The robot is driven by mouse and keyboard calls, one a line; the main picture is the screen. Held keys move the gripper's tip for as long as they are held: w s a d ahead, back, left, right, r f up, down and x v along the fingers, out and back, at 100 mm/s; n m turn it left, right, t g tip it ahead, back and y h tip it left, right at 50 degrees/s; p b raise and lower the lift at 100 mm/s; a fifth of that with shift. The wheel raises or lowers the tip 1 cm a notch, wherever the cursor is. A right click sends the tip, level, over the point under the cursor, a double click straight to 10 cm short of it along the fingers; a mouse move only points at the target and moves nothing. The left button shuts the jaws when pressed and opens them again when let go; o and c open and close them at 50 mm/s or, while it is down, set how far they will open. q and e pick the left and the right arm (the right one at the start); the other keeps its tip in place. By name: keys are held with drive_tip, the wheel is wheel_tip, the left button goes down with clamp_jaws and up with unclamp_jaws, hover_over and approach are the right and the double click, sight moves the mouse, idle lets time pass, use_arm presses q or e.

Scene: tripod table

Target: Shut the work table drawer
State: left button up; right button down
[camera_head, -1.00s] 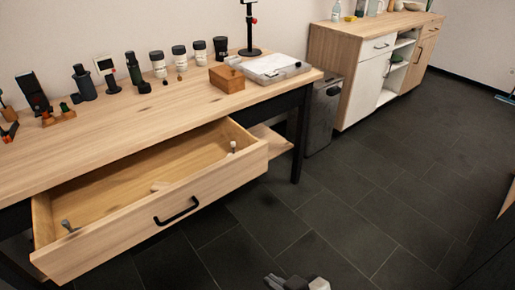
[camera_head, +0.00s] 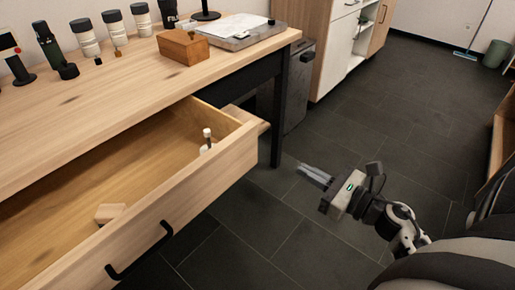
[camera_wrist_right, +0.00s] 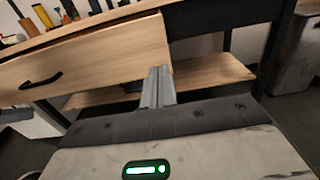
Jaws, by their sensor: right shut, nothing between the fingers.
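The work table drawer (camera_head: 190,198) stands pulled open, its light wood front facing me with a black bar handle (camera_head: 139,250). Inside it are a small wooden block (camera_head: 110,213) and a small white item with a dark top (camera_head: 207,140). My right gripper (camera_head: 305,170) is shut and empty, over the floor to the right of the drawer front, apart from it in the head view. In the right wrist view the closed fingers (camera_wrist_right: 157,85) overlap the right end of the drawer front (camera_wrist_right: 90,62); contact cannot be told. My left gripper is not in view.
The table top (camera_head: 120,90) holds several jars, a wooden box (camera_head: 183,46) and a pale flat case (camera_head: 232,32). A black table leg (camera_head: 279,115) and a dark bin (camera_head: 298,85) stand behind my gripper. The dark floor (camera_head: 400,110) at right is largely clear.

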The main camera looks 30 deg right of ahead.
sight(254, 141)
use_arm(q)
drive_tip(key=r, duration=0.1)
drive_tip(key=p, duration=0.1)
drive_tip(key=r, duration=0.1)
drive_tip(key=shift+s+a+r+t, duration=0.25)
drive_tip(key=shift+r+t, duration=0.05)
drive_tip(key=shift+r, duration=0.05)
use_arm(e)
drive_tip(key=x, duration=1.2)
drive_tip(key=shift+w+a, duration=0.15)
drive_tip(key=shift+w, duration=0.15)
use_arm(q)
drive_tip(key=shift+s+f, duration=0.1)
use_arm(e)
drive_tip(key=shift+w, duration=0.1)
